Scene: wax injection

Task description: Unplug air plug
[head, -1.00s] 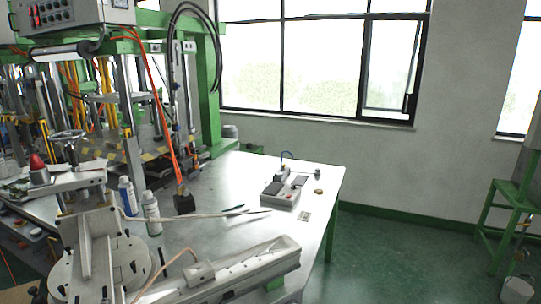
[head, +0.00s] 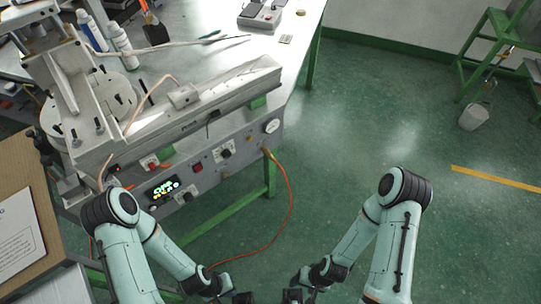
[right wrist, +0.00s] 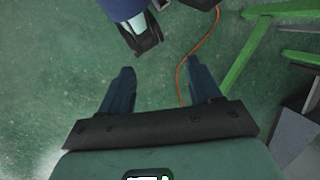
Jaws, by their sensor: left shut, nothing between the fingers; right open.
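The wax injection machine (head: 205,165) stands at the edge of the table with its control panel facing me. An orange air hose (head: 289,205) joins the right end of the panel at a small air plug (head: 266,151), below a round gauge. The hose loops down beside the machine to the lower left. My left gripper (head: 243,297) is shut and empty at the bottom edge. My right gripper (head: 292,296) is open and empty beside it. Both are well away from the plug. In the right wrist view the right fingers (right wrist: 162,85) are spread over the floor, with the hose (right wrist: 182,70) beyond them.
The green table leg (head: 270,180) and a lower green bar (head: 225,222) stand behind the hose. A cardboard box (head: 40,190) is at the left. A bucket (head: 474,117) and green stand (head: 490,50) are at the far right. Open floor lies between.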

